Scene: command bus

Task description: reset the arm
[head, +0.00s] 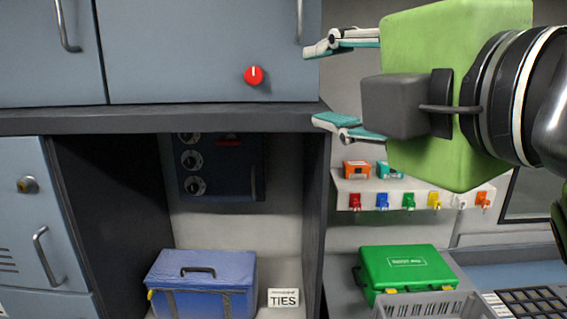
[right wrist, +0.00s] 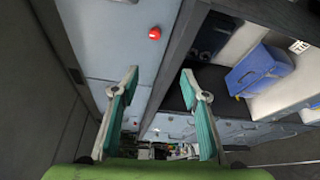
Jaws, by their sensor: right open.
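My right gripper (head: 345,83) reaches in from the right in the head view. Its two teal-padded fingers point left, spread apart with nothing between them. The right wrist view shows the same open fingers (right wrist: 161,112), with cabinet fronts and a floor area beyond them. The green housing and dark wrist of my right arm fill the upper right of the head view. My left gripper is not in view.
A grey-blue cabinet (head: 200,50) with a red knob (head: 254,75) is at upper left. Below is a niche with a blue case (head: 205,280) and a TIES sign (head: 283,298). A green case (head: 405,265) and a key rack (head: 345,186) are right.

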